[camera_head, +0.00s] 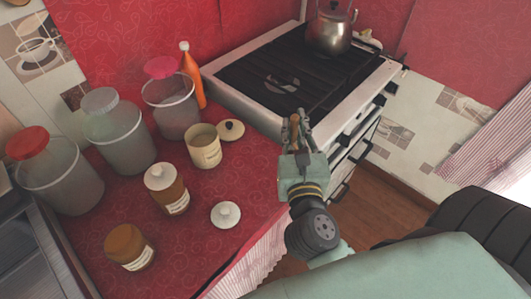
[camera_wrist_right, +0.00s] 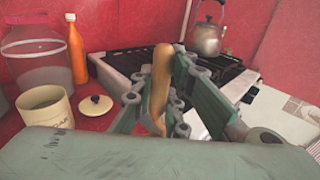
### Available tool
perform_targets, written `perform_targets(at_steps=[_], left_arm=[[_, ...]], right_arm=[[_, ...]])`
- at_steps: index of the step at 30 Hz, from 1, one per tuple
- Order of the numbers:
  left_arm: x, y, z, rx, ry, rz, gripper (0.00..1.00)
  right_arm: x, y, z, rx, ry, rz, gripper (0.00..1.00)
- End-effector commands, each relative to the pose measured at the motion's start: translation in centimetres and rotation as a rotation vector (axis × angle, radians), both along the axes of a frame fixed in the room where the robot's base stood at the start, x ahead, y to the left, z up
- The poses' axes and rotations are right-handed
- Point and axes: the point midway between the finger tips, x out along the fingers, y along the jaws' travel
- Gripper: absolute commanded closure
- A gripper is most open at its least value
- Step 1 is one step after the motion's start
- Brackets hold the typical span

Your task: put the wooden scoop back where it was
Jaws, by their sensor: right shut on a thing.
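My right gripper (camera_head: 296,124) is shut on the wooden scoop (camera_wrist_right: 158,82), holding it roughly upright between the fingers. In the head view the scoop (camera_head: 294,129) is a small brown piece, mostly hidden by the fingers. The gripper is in front of the stove's near edge, right of the red counter. An open cream canister (camera_head: 204,153) stands left of the gripper, and its lettering shows in the wrist view (camera_wrist_right: 50,115). A cream lid with a dark knob (camera_head: 231,130) lies beside it. My left gripper is not in view.
Several clear jars (camera_head: 117,138) line the back of the red counter (camera_head: 190,240), with an orange bottle (camera_head: 193,78). Nearer stand a white-lidded brown jar (camera_head: 167,190) and another brown jar (camera_head: 130,248). A white lid (camera_head: 225,215) lies near the front edge. A kettle (camera_head: 331,32) stands on the stove (camera_head: 233,95).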

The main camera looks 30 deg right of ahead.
Motion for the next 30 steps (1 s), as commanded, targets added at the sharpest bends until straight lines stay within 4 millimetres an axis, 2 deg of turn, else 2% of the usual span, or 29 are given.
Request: perform_targets(at_steps=[1,6,10,14,21,30], left_arm=[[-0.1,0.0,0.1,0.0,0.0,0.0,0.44],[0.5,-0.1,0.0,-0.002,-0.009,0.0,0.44],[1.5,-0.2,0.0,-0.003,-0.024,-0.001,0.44],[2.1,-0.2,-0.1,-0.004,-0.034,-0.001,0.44],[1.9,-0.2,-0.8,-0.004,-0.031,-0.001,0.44],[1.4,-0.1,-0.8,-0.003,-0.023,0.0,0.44]], right_arm=[[1.0,0.8,-0.5,0.002,-0.003,0.0,1.0],[3.8,3.1,-2.5,0.0,-0.004,0.001,1.0],[4.9,4.1,-3.5,-0.001,-0.004,0.002,1.0],[5.3,4.4,-4.2,-0.003,-0.003,0.001,1.0],[5.3,4.4,-7.5,-0.002,-0.002,0.002,1.0],[5.3,4.4,-7.8,-0.001,-0.004,0.001,1.0]])
